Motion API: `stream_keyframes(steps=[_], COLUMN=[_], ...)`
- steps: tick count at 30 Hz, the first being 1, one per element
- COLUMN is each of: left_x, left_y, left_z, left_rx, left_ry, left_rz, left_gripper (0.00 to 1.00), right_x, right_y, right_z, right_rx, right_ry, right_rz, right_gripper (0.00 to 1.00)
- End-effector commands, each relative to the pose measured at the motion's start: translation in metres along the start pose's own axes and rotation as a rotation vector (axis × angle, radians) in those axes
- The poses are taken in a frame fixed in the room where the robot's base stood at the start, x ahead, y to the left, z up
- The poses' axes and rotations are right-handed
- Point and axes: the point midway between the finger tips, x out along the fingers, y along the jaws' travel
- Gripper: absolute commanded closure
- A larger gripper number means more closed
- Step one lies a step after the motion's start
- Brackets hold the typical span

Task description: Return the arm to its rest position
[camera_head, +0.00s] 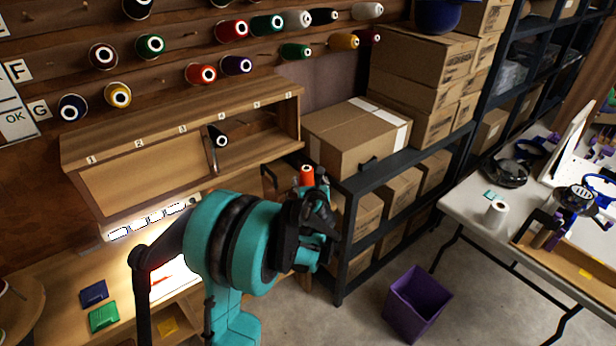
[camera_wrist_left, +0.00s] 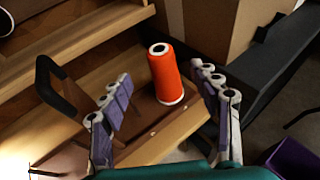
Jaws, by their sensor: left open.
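My left arm comes in from the left in the head view, and its left gripper (camera_head: 318,218) hangs near the right end of the wooden bench, partly hidden by its own wrist. An orange thread spool (camera_head: 307,174) stands just beyond it. In the left wrist view the gripper (camera_wrist_left: 163,92) is open, its two purple-padded fingers wide apart. The orange spool (camera_wrist_left: 166,74) stands upright on a brown wooden surface (camera_wrist_left: 148,124) beyond the fingertips and shows between them. No touch is visible. My right gripper is not in view.
A wooden shelf (camera_head: 190,125) with numbered slots holds a black spool (camera_head: 217,137). Several spools hang on the wall above. A dark metal rack (camera_head: 352,192) with cardboard boxes (camera_head: 357,135) stands close right of the gripper. A purple bin (camera_head: 416,304) stands on the floor.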

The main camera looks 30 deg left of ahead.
Motion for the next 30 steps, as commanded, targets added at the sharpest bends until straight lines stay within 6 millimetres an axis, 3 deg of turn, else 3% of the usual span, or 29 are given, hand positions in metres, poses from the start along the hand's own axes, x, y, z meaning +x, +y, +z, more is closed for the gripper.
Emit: stream_keyframes(steps=[3, 10, 14, 17, 22, 30], left_x=[-0.011, -0.015, -0.033, -0.063, -0.134, -0.254], left_y=[0.000, 0.000, 0.000, -0.001, 0.000, 0.002], left_z=[0.000, 0.000, 0.003, 0.004, -0.008, -0.059], left_rx=[0.001, -0.010, -0.155, -0.415, -1.000, -1.883], left_ry=[0.000, 0.002, 0.034, 0.097, 0.253, 0.517], left_rz=[-0.001, -0.001, -0.005, -0.005, 0.047, 0.312], left_gripper=[0.38, 0.38, 0.38, 0.38, 0.38, 0.38], right_x=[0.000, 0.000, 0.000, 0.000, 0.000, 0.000], right_y=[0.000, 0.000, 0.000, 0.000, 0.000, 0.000], right_z=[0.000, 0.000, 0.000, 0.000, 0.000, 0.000], right_rx=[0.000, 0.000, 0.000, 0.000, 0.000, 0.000], right_ry=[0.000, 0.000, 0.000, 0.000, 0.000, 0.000], right_rz=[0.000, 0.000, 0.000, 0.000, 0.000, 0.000], right_gripper=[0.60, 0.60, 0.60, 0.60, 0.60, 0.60])
